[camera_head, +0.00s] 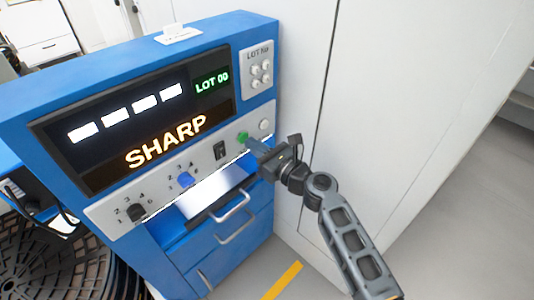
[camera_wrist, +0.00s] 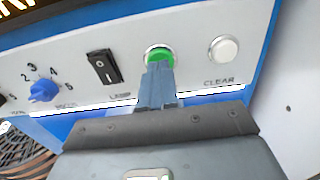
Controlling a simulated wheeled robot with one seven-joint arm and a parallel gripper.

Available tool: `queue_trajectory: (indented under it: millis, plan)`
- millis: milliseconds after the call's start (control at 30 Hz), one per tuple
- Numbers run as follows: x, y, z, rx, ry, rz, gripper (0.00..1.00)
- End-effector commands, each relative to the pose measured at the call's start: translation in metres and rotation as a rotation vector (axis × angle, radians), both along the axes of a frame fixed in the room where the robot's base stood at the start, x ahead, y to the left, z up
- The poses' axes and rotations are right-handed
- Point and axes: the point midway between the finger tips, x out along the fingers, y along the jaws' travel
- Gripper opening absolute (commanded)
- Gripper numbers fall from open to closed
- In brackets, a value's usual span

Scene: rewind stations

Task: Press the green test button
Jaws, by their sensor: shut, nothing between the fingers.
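The green test button (camera_head: 243,137) sits on the grey control strip of the blue machine, between the black rocker switch and the white button. It also shows in the wrist view (camera_wrist: 159,56), round, in a pale ring. My gripper (camera_head: 254,143) is shut and empty, with its fingertips at the button. In the wrist view the fingertips (camera_wrist: 160,68) overlap the lower part of the button and hide its label. I cannot tell whether they touch it or whether it is pushed in.
The white CLEAR button (camera_wrist: 224,49) is right of the green one. The black rocker switch (camera_wrist: 103,67) and a blue knob (camera_wrist: 43,91) are to its left. The display (camera_head: 140,125) reads SHARP and LOT 00. A white cabinet wall (camera_head: 375,120) stands close on the right.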

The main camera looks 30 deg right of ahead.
Motion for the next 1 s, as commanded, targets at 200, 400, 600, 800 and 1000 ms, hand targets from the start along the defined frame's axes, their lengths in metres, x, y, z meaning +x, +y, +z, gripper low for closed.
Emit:
queue_trajectory:
  millis: [200, 400, 600, 800, 1000]
  plan:
    - [0.009, 0.003, 0.000, 0.000, 0.000, 0.000, 0.00]
    - [0.009, 0.003, 0.000, 0.000, 0.000, -0.001, 0.00]
    - [0.016, 0.005, 0.000, -0.001, -0.001, 0.000, 0.00]
    - [0.027, 0.009, 0.001, 0.000, -0.002, -0.001, 0.00]
    - [0.028, 0.010, 0.003, -0.002, -0.005, 0.001, 0.00]
